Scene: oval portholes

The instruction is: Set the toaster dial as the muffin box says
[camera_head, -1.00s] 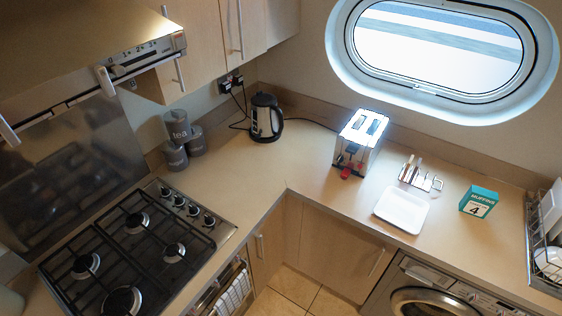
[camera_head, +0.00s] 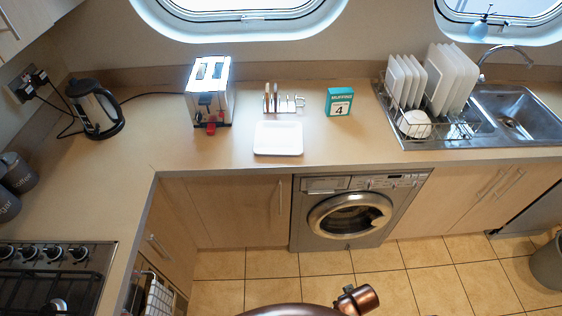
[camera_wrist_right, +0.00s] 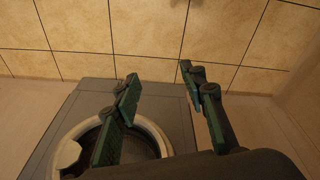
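The toaster (camera_head: 211,90) stands on the counter against the back wall, silver with two slots on top. A red part, which looks like its dial (camera_head: 211,128), shows low on its front; its setting is too small to read. The teal muffin box (camera_head: 339,102) stands upright to the right, with "MUFFINS" and a large 4 on its front label. My right gripper (camera_wrist_right: 165,108) shows in the right wrist view with its fingers apart and nothing between them, above the floor near the washing machine. My left gripper is not in view.
A toast rack (camera_head: 283,103) and a white plate (camera_head: 278,138) lie between toaster and box. A kettle (camera_head: 95,108) stands left, with free counter before the toaster. A dish rack (camera_head: 430,112) and sink (camera_head: 515,112) are right. The washing machine (camera_head: 350,212) is under the counter.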

